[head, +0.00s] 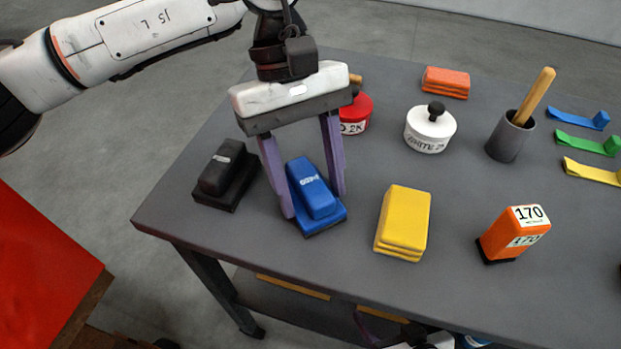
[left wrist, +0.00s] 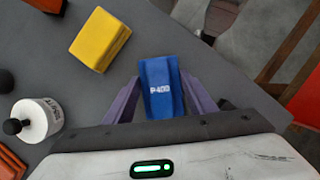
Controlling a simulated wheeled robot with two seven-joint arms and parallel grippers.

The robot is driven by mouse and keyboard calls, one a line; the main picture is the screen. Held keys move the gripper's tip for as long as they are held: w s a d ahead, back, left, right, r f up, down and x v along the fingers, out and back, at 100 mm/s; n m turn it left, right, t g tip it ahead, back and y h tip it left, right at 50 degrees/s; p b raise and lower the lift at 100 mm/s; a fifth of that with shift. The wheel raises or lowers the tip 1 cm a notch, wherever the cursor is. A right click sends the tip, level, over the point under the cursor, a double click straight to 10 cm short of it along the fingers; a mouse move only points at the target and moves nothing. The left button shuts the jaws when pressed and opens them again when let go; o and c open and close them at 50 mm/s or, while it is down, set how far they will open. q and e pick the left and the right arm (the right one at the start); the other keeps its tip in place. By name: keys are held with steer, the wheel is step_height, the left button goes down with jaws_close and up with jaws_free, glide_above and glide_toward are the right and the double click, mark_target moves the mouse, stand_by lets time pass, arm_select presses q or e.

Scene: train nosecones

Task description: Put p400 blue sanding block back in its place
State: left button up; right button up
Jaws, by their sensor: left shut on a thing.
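The blue P400 sanding block (head: 313,190) is at the left front part of the grey table (head: 370,275), between the purple fingers of my left gripper (head: 317,205). In the left wrist view the block (left wrist: 160,88) shows its P400 label, and the fingers of the left gripper (left wrist: 160,100) are on both its sides. The left gripper is shut on the block. I cannot tell whether the block's base touches the table.
A black sanding block (head: 226,175) stands just left of the blue one. A yellow block (head: 402,223) and an orange 170 block (head: 514,233) stand to the right. Behind are a red tin (head: 357,110), a white tin (head: 430,128), orange sponges (head: 446,82) and a grey cup (head: 510,137).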

arm_select(q)
steer(key=shift+f, duration=0.2)
steer(key=o, duration=0.9)
steer(key=v, duration=1.2)
steer(key=shift+r, duration=0.2)
